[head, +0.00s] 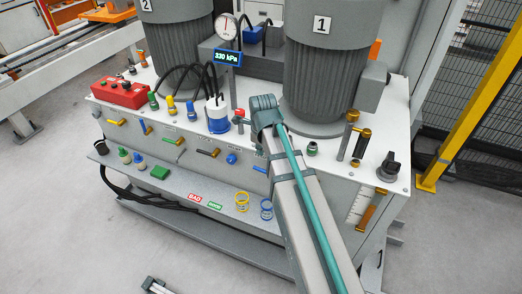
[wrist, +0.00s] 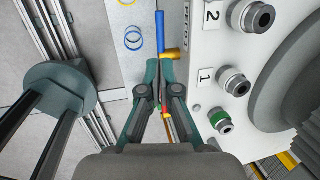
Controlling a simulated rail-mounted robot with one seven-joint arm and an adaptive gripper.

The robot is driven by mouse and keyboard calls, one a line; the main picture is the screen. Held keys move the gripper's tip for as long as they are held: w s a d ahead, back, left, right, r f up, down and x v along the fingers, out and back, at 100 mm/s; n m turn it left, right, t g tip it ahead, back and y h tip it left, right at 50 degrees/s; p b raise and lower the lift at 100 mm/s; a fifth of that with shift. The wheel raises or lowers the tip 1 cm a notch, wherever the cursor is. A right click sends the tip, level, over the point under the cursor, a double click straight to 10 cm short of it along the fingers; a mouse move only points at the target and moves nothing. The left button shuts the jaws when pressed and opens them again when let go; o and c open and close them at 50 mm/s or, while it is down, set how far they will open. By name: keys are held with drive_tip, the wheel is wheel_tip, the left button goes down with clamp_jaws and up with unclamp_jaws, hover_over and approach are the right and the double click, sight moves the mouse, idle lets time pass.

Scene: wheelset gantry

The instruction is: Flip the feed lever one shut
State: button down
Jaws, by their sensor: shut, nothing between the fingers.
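In the wrist view, a long blue lever handle (wrist: 160,32) runs up from a brass-yellow valve body (wrist: 172,53) at the edge of the white panel. My gripper (wrist: 159,64) is shut and empty, its tips close beside the valve body; I cannot tell whether they touch. Labels 1 and 2 stand beside grey couplings (wrist: 232,82) to the right. In the head view, a blue handle (head: 260,170) shows left of my arm, which hides my gripper. I cannot tell which lever is feed lever one.
Several coloured levers, including a green one (head: 174,142), line the front panel. A grey shelf (head: 160,193) below holds yellow (head: 242,201) and blue rings (head: 266,209). Large ribbed cylinders (head: 322,85) and a gauge reading 330 kPa (head: 228,57) stand on top.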

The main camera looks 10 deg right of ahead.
sight(261, 170)
drive_tip(key=p+x, duration=0.2)
drive_tip(key=x, duration=1)
drive_tip(key=shift+d, duration=0.1)
drive_tip(key=shift+d, duration=0.1)
